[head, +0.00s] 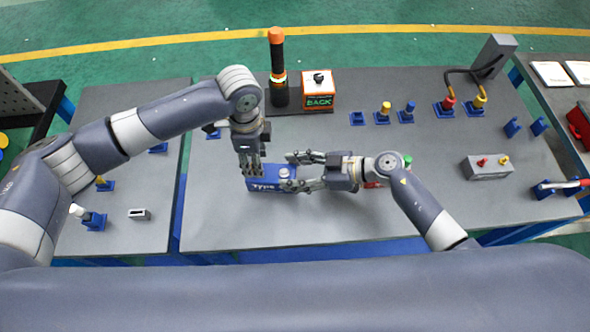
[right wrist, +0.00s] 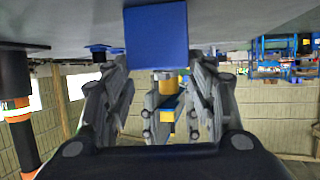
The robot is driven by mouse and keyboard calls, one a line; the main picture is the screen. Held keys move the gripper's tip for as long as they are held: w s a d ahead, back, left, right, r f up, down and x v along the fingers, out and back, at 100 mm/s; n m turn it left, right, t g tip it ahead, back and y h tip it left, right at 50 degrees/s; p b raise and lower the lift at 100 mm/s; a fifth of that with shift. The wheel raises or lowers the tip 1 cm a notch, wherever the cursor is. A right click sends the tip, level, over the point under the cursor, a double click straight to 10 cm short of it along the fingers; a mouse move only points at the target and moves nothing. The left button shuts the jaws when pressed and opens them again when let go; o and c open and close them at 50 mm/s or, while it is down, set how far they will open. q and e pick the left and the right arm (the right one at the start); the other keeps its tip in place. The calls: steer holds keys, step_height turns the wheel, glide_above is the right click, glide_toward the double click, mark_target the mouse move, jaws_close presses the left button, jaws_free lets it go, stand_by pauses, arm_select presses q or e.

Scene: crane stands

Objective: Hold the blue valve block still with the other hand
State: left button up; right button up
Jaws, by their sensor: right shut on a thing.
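The blue valve block (head: 262,186) sits on the grey table, with white lettering on its front and a pale round part on top. It also shows as a blue face in the right wrist view (right wrist: 157,37). My right gripper (head: 289,171) comes in from the right, shut on the block; its fingers (right wrist: 157,85) flank the blue face. My left gripper (head: 250,172) points down at the block's back left. Its fingertips partly overlap the block, so its opening is unclear. A yellow part (right wrist: 166,88) shows beyond the block among grey fingers.
A dark cylinder with an orange top (head: 277,65) and an orange box marked BACK (head: 319,89) stand behind. Several blue stands with coloured pegs line the back right. A grey block (head: 487,167) lies farther right. The table front is clear.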

arm_select(q)
steer(key=shift+f, duration=0.9)
jaws_close()
steer(key=shift+n, duration=0.3)
steer(key=n, duration=0.4)
steer(key=shift+r+n, duration=0.1)
steer(key=shift+n, duration=0.2)
